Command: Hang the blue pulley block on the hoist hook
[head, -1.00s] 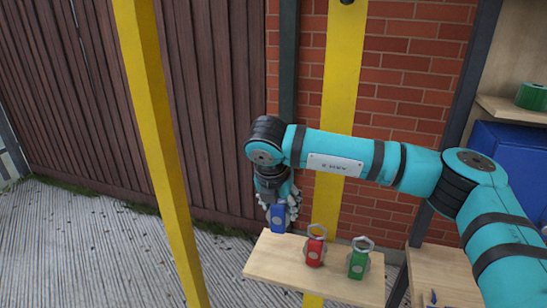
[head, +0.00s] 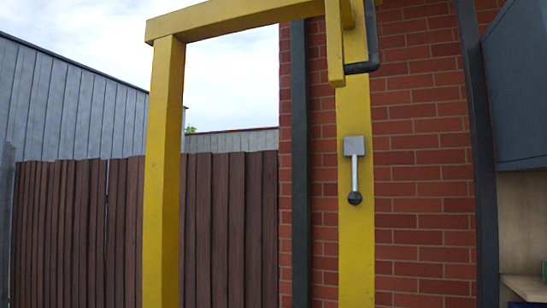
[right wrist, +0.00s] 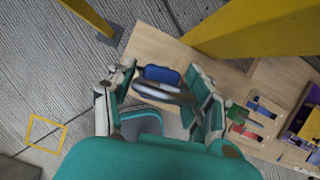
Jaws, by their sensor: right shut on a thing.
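The blue pulley block (right wrist: 161,74) is between the fingers of my right gripper (right wrist: 163,86) in the right wrist view. Its metal ring (right wrist: 165,93) lies across the gap between the fingers, which are shut on the block. The board is below it in that view. In the head view, a dark J-shaped hook (head: 372,55) hangs at the top beside the yellow beam; I take it as the hoist hook, its upper end cut off by the frame. Neither gripper nor the block shows in the head view.
A yellow post (head: 162,180) stands left and another yellow post (head: 356,250) stands against the brick wall (head: 425,180). A lever with a black knob (head: 354,197) hangs down from it. The wooden board (right wrist: 150,48) and small green and red items (right wrist: 237,113) show in the wrist view.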

